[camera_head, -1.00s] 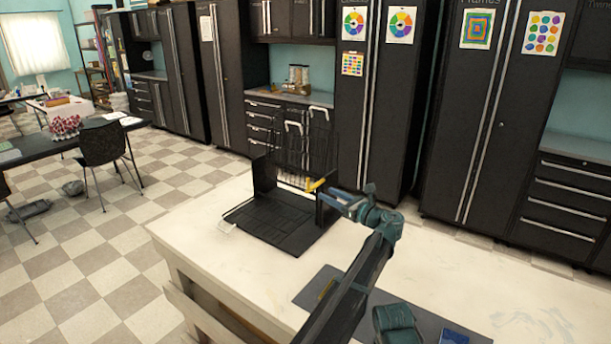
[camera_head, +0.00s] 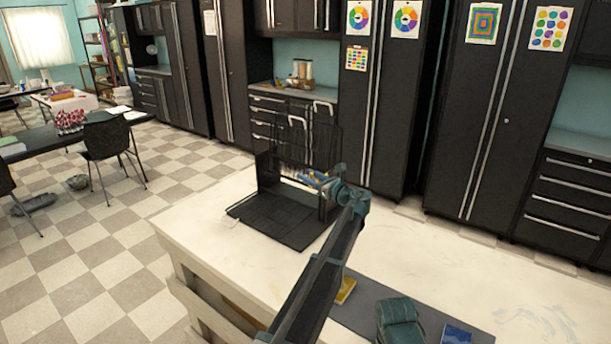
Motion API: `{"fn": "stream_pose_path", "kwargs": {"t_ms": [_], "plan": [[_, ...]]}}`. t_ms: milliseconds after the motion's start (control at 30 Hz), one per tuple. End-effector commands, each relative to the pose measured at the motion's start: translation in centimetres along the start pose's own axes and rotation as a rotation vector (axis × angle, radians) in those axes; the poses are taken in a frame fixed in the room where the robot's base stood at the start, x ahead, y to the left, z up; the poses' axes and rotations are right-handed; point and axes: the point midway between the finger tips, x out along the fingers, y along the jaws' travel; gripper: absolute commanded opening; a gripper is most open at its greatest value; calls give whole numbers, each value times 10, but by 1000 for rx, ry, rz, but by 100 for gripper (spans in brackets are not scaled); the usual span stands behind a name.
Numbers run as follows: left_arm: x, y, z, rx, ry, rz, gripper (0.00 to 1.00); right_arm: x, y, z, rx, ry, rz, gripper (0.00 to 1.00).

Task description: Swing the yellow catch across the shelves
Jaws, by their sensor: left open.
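A black shelf unit stands on the pale table, with a flat black base (camera_head: 275,222), an upright side panel and a wire back. My left gripper (camera_head: 308,178) is open at the unit's right side, in front of the wire back and above the base. The yellow catch, at the unit's right side, is mostly hidden behind or between the gripper's fingers; I cannot tell whether they touch it. My right gripper is not in view.
The pale table (camera_head: 200,245) has bare room left and right of the unit. A dark mat (camera_head: 365,305) nearer me holds a yellow item (camera_head: 345,290) and a blue item (camera_head: 457,335). Black cabinets (camera_head: 480,130) stand behind the table.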

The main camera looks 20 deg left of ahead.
Motion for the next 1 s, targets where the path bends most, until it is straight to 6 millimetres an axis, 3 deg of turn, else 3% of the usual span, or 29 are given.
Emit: {"fn": "stream_pose_path", "kwargs": {"t_ms": [200,500,533,767,1000], "plan": [[15,0,0,0,0,0,46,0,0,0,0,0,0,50],[17,0,0,0,0,0,46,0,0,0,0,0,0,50],[17,0,0,0,0,0,44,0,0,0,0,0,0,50],[17,0,0,0,0,0,3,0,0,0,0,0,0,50],[17,0,0,0,0,0,0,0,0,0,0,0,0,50]]}}
